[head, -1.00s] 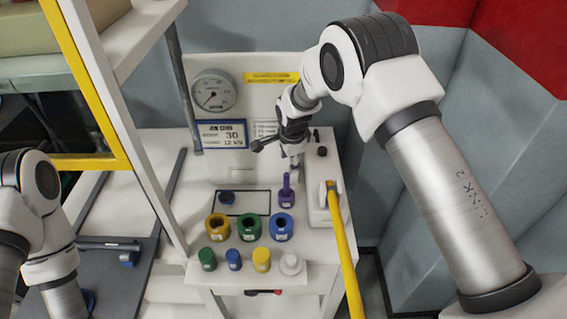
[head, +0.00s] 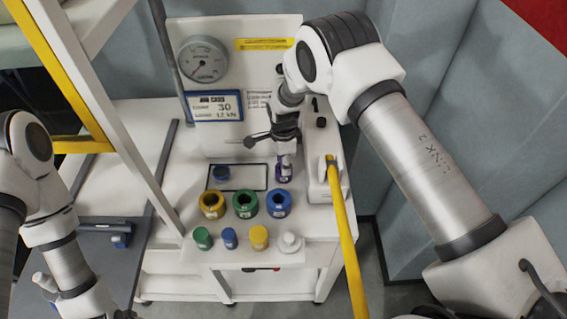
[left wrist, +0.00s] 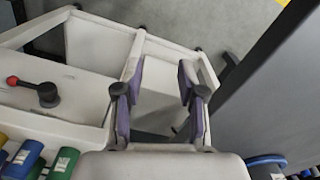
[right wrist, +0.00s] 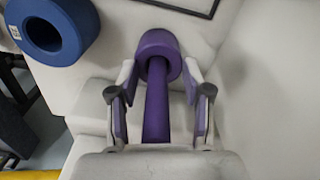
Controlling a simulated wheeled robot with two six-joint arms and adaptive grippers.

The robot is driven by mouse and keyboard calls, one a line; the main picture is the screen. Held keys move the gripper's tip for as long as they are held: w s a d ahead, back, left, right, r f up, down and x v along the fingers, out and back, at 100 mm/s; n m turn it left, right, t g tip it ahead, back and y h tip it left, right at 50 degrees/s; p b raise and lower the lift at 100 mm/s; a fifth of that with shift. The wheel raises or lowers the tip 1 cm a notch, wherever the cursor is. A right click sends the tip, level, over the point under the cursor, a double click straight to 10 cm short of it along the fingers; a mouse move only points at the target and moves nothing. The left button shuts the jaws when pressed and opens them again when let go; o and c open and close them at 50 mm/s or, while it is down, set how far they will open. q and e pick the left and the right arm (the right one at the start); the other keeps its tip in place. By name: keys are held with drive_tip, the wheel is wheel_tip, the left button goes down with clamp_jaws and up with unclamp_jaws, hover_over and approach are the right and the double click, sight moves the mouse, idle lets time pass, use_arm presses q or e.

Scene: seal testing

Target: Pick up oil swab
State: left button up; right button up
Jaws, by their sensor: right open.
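The purple oil swab (head: 284,172) stands upright on the white bench, behind the blue ring. In the right wrist view the swab (right wrist: 158,100) shows its round purple base and its stem, which lies between my open fingers. My right gripper (head: 284,150) is directly over the swab in the head view, around its upper part. The right wrist view shows the right gripper (right wrist: 158,95) with a finger on each side of the stem, not closed on it. My left gripper (left wrist: 160,90) is open and empty in the left wrist view, away from the swab.
Yellow, green and blue rings (head: 245,204) stand in front of the swab, with several small plugs (head: 229,238) along the front edge. A gauge (head: 203,59) and display are on the back panel.

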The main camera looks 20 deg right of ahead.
drive_tip(key=shift+s+r, duration=0.2)
clamp_jaws()
drive_tip(key=shift+w, duration=0.1)
